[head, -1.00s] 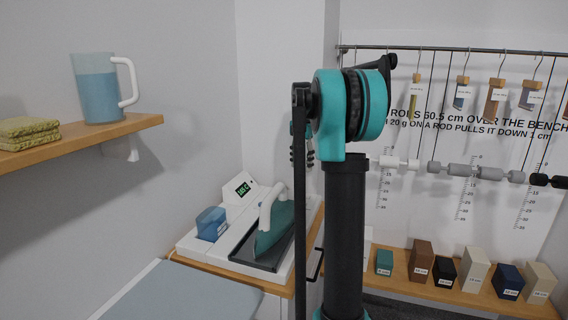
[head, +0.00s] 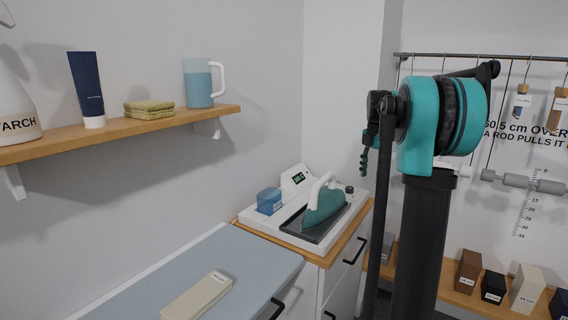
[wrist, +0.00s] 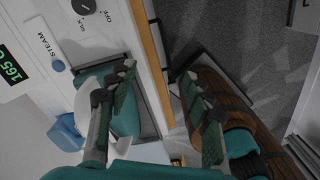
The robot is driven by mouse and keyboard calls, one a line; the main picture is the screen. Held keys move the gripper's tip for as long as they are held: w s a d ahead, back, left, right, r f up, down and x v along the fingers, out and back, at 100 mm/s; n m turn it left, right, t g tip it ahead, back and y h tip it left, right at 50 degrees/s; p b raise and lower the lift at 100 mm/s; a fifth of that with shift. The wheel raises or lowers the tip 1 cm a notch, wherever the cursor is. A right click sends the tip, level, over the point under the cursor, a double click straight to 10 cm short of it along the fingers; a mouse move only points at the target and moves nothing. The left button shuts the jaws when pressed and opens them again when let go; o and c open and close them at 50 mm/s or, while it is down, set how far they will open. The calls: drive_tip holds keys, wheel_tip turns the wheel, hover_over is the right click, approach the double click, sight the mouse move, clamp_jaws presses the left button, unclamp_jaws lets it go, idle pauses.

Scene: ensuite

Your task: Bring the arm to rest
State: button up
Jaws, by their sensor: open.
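My arm (head: 425,230) stands upright at the right of the head view, its teal joint at the top and a thin dark link hanging down. My gripper shows in the wrist view (wrist: 157,76), with its two dark-padded fingers apart and nothing held between them. In the head view it is small and partly hidden beside the arm. Below the fingers in the wrist view lies the edge of the ironing station with the teal iron (wrist: 123,112). The gap to these surfaces cannot be told.
The iron station (head: 290,222) sits on a wood-topped cabinet. A padded board (head: 225,265) carries a pale block (head: 197,298). A wall shelf (head: 60,140) holds a blue jug (head: 198,88), cloths (head: 149,109), a tube (head: 88,90) and a starch bottle (head: 15,105). Hanging rods and blocks stand right.

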drive_tip(key=s+a+f+m+t, duration=0.1)
drive_tip(key=s+a+f+m, duration=0.3)
drive_tip(key=s+f+m, duration=0.4)
drive_tip(key=s+a+f+m+t, duration=0.1)
drive_tip(key=s+a+f+m, duration=0.3)
drive_tip(key=s+f+m, duration=0.4)
drive_tip(key=s+a+f+m+t, duration=0.2)
drive_tip(key=s+a+f+m, duration=0.2)
drive_tip(key=s, duration=1.1)
wheel_tip(320, 180, down, 5)
drive_tip(key=m, duration=0.3)
drive_tip(key=shift+s+m, duration=0.4)
